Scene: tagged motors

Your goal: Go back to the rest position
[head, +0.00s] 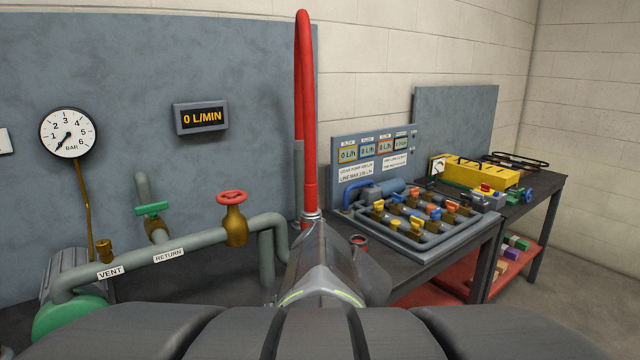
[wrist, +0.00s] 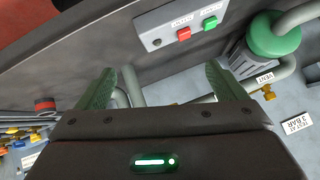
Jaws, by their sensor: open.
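My gripper (wrist: 162,86) shows in the wrist view with its two green fingers spread wide apart.
On the left are a green motor (head: 70,318), the grey pipe (head: 195,241), a red-wheeled valve (head: 235,215) and a pressure gauge (head: 68,133). On the right, a valve board (head: 425,226) stands on a dark bench, with a yellow unit (head: 476,173) farther back. Floor shows at the far right.

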